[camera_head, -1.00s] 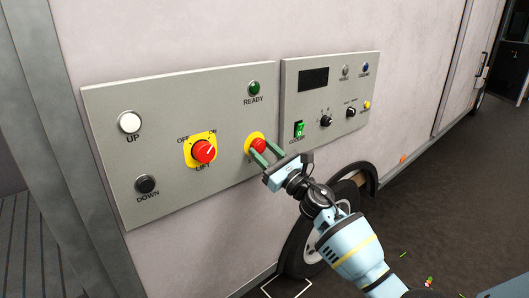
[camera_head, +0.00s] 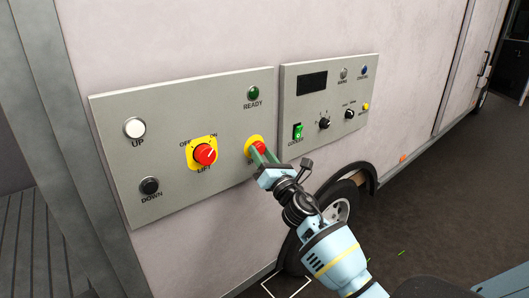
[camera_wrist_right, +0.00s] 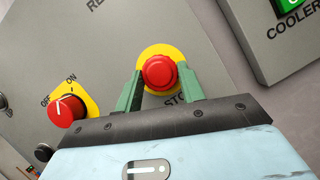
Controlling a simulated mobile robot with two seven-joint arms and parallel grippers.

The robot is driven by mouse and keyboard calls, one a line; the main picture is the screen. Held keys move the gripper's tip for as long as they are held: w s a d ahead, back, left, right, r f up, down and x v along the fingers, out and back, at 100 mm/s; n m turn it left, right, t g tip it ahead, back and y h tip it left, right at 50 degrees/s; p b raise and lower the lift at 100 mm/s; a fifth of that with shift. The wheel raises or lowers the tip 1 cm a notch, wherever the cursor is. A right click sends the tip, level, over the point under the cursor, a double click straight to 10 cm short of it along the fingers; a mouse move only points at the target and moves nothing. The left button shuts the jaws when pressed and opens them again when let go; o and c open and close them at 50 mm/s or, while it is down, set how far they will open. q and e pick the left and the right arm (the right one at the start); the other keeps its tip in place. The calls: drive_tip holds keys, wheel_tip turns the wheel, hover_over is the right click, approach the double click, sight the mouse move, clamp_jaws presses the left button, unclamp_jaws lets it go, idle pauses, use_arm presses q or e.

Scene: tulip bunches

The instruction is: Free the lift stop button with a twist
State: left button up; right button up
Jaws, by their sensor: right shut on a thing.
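The red stop button (camera_head: 258,147) sits on a yellow backing in the lower right of the left grey panel. My right gripper (camera_head: 263,154) reaches it from the lower right, its green fingers at the button. In the right wrist view, the red button (camera_wrist_right: 160,73) shows between the two fingers, one on each side, and the gripper (camera_wrist_right: 160,84) is shut on it. The fingers and palm cover part of the STOP label. My left gripper is not in view.
The red lift knob (camera_head: 205,154) is left of the stop button, with the green READY lamp (camera_head: 253,93) above it. The white UP button (camera_head: 134,128) and black DOWN button (camera_head: 149,186) are farther left. A second panel (camera_head: 335,75) with a green cooler switch (camera_head: 298,132) is to the right.

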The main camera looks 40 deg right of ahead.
drive_tip(key=shift+a+r+m+g+h+p, duration=0.1)
drive_tip(key=shift+m+g+h+p, duration=0.2)
drive_tip(key=shift+m, duration=0.8)
drive_tip(key=o, duration=1)
drive_tip(key=shift+b+v, duration=0.3)
drive_tip(key=shift+v, duration=3.55)
